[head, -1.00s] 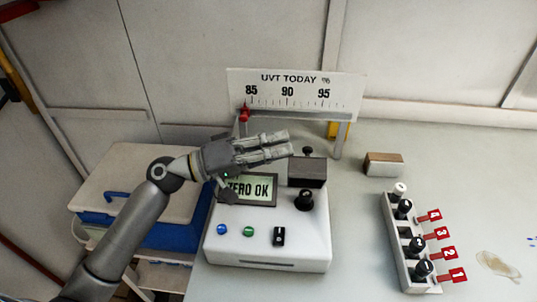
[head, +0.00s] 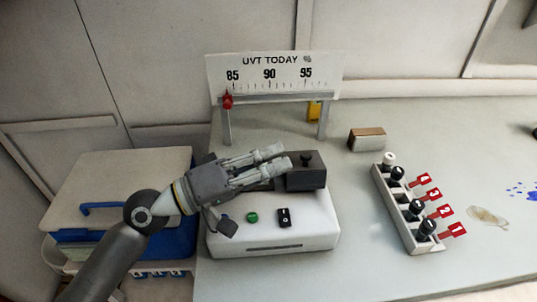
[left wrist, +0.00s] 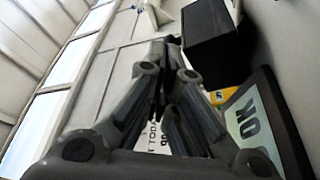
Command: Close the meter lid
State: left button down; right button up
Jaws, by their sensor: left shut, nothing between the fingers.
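The white meter (head: 300,238) stands on the bench in the head view. Its dark grey lid (head: 308,180) lies down over its back right part, with a small black knob on top. I see no gap under the lid, but its left edge is partly hidden. My left gripper (head: 277,156) is shut and empty, above the meter, with its fingertips at the lid's upper left. I cannot tell whether they touch. The gripper hides most of the display, which shows in the left wrist view (left wrist: 256,125) beside the dark lid (left wrist: 207,42). My right gripper is out of view.
A UVT scale board (head: 275,75) stands behind the meter. To the right are a small brown-topped block (head: 367,139) and a rack (head: 392,212) with black-capped items and red number tags. A blue cooler box (head: 85,248) is at the left. The right bench is mostly clear.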

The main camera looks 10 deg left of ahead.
pick_arm(q)
jog(key=shift+s+f, duration=0.3)
jog(key=shift+r, duration=0.1)
dwell(0.5)
